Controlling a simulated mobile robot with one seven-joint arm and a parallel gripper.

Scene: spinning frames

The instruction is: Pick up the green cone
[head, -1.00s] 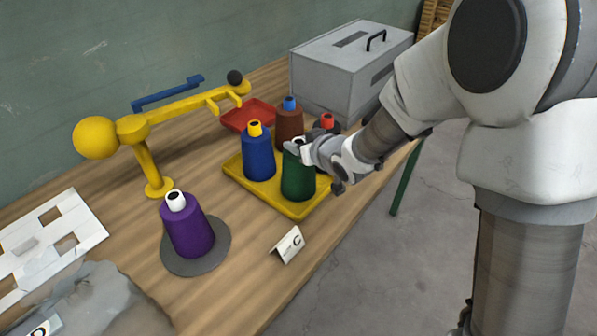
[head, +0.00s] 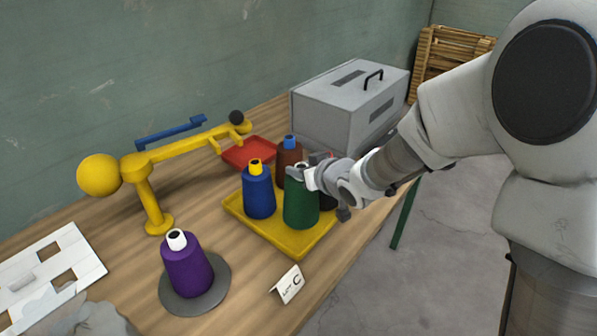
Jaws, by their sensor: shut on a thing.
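The green cone (head: 301,209) stands upright at the front right of the yellow tray (head: 283,246). It sits slightly raised against its neighbours, and I cannot clearly see a gap below it. My gripper (head: 304,174) reaches in from the right and is shut on the cone's top, partly hiding its tip. A blue cone (head: 259,196) with a yellow tip is just left of it. A brown cone (head: 287,158) with a blue tip is behind. A dark cone (head: 328,200) is mostly hidden behind the green cone and my gripper.
A purple cone (head: 188,270) stands on a grey disc (head: 222,285) at front left. A card marked C (head: 287,285) stands before the tray. A yellow stand with an arm (head: 148,200), a red tray (head: 250,153) and a grey box (head: 330,108) are behind. Bare tabletop lies at front right.

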